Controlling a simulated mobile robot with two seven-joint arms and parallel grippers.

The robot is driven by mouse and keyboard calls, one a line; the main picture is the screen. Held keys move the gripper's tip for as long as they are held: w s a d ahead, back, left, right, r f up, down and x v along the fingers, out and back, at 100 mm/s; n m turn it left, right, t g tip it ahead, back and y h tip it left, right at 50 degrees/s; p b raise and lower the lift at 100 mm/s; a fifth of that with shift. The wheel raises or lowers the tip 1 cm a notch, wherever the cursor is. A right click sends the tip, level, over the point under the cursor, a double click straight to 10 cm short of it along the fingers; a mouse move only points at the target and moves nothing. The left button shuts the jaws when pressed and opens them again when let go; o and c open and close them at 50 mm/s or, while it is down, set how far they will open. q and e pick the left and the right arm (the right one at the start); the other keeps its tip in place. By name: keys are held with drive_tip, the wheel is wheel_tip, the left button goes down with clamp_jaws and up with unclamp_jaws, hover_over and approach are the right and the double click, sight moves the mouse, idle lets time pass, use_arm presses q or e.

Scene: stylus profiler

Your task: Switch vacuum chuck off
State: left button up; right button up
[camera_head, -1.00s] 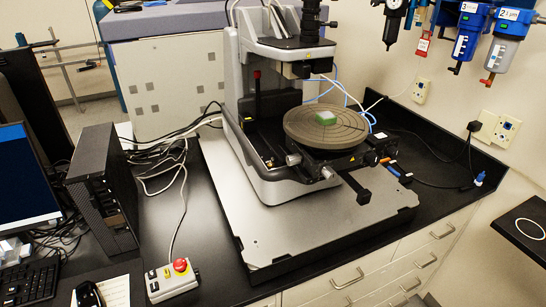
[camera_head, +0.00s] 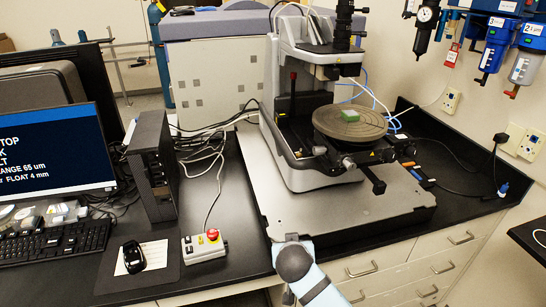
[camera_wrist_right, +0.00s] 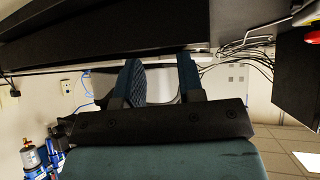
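The vacuum chuck (camera_head: 362,126) is a round dark disc on the profiler stage. Small connectors or knobs, one orange and one blue (camera_head: 427,184), sit right of the stage; I cannot tell which part is the vacuum switch. One of my arms rises from the bottom centre, its grey joint at the bench's front edge; its gripper is not clearly visible there. My right gripper (camera_wrist_right: 160,75) shows in the right wrist view, fingers apart, nothing visible between them. My left gripper is not in view.
A control box with a red stop button (camera_head: 211,234) stands left of the profiler's grey base plate (camera_head: 350,215). A computer tower (camera_head: 152,165), keyboard (camera_head: 55,240) and monitor (camera_head: 60,150) are further left. Blue filters (camera_head: 494,45) hang on the right wall.

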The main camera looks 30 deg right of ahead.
drive_tip(key=w+d+r+m+h, duration=0.2)
drive_tip(key=w+r+m+h, duration=0.2)
drive_tip(key=w+r+m, duration=0.5)
drive_tip(key=m+h, duration=0.2)
drive_tip(key=h, duration=0.1)
approach(301, 150)
drive_tip(key=shift+g, duration=0.4)
drive_tip(key=p+x, duration=0.1)
drive_tip(key=x, duration=0.1)
drive_tip(key=p+x, duration=0.1)
drive_tip(key=x, duration=0.2)
drive_tip(key=p+x, duration=0.2)
drive_tip(key=x, duration=0.1)
drive_tip(key=shift+w+d+r, duration=0.15)
drive_tip(key=shift+w, duration=0.25)
drive_tip(key=shift+w+d+f, duration=0.25)
drive_tip(key=shift+d+f, duration=0.05)
drive_tip(key=shift+d, duration=0.15)
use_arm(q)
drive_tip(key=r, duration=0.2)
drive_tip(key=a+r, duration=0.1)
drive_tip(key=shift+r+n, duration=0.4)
use_arm(e)
clamp_jaws()
